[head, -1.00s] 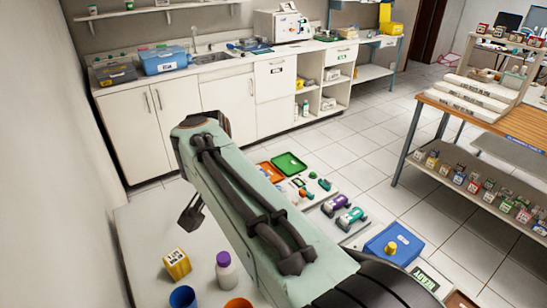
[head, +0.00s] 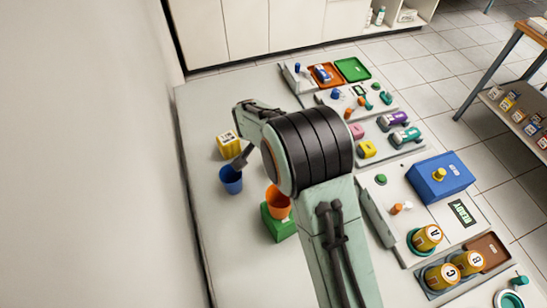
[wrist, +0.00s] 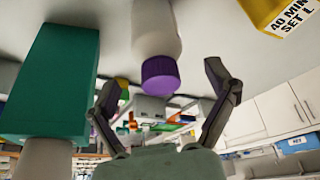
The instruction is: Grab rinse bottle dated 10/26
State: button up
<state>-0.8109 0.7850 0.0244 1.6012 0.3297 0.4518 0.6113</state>
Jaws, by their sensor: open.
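In the wrist view, a white bottle with a purple cap (wrist: 158,60) is between the spread fingers of my gripper (wrist: 161,80); I see no contact. No date is readable on it. In the head view my arm hides this bottle, and one dark finger shows beside the blue cup (head: 231,181). A teal-green block-like thing with a pale round end (wrist: 48,85) is left of the fingers in the wrist view; I cannot tell whether it is a bottle.
A yellow box (head: 229,145) stands near the blue cup; a yellow box marked 40 MIN (wrist: 282,14) is in the wrist view. An orange cup (head: 279,203) is by a green block (head: 277,226). Trays and a blue box (head: 439,178) are at right. The table's left side is clear.

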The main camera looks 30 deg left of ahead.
jog(key=shift+x, duration=1.9)
jog(key=c, duration=1.3)
